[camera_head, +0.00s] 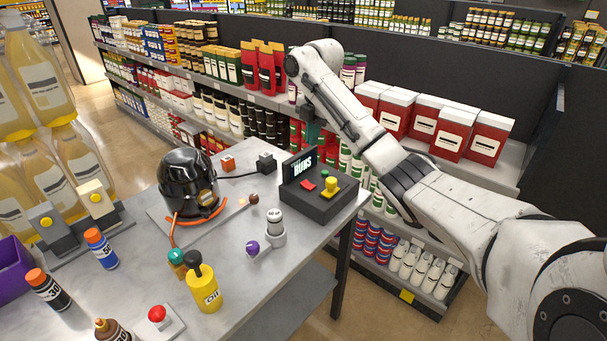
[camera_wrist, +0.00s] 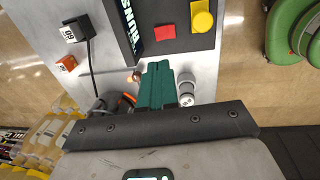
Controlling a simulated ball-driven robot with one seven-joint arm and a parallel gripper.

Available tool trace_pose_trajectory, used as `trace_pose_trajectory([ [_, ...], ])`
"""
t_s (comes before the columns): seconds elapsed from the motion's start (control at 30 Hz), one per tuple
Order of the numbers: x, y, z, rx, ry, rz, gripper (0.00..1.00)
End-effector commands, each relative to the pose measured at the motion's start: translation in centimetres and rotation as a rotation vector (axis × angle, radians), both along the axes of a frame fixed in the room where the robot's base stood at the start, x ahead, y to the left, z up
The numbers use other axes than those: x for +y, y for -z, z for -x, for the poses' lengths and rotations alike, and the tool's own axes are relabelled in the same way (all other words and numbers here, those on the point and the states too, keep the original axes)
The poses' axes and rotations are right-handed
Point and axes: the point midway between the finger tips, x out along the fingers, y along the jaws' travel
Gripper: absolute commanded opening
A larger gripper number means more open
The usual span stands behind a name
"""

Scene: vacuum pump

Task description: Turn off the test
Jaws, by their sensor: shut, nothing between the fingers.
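A dark control box (camera_head: 315,205) stands near the table's right edge. It has an upright screen (camera_head: 301,177) with partly readable lettering, a flat red button (camera_head: 308,185) and a yellow knob (camera_head: 330,185). In the wrist view the red button (camera_wrist: 166,33) and yellow knob (camera_wrist: 202,18) lie beyond my fingertips. A shiny black pump dome (camera_head: 187,180) with an orange ring stands left of the box. My gripper (camera_head: 312,132) has green fingers, shut and empty, raised above and behind the box. The fingers also show in the wrist view (camera_wrist: 158,68), apart from the box.
A red push button (camera_head: 157,314) on a white base, a yellow oil can (camera_head: 204,288), a purple-knobbed lever (camera_head: 254,247) and several bottles stand on the grey table (camera_head: 235,310). Stocked shelves (camera_head: 495,175) stand behind my arm.

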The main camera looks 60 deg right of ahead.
Motion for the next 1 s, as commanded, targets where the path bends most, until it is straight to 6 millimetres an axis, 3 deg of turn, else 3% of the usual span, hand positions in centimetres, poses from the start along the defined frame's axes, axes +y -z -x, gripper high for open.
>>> trace_pose_trajectory([
  [0.27,0.1,1.7,-0.3,-0.001,-0.001,-0.003,0.0],
  [0.5,0.1,6.2,-0.8,0.0,-0.002,-0.005,0.0],
  [0.53,-0.1,6.0,-0.7,0.002,0.001,-0.003,0.0],
  [0.8,-0.2,10.9,-1.2,0.003,0.001,-0.003,0.0],
  [1.0,-0.3,13.2,-1.5,0.002,0.0,0.0,0.0],
])
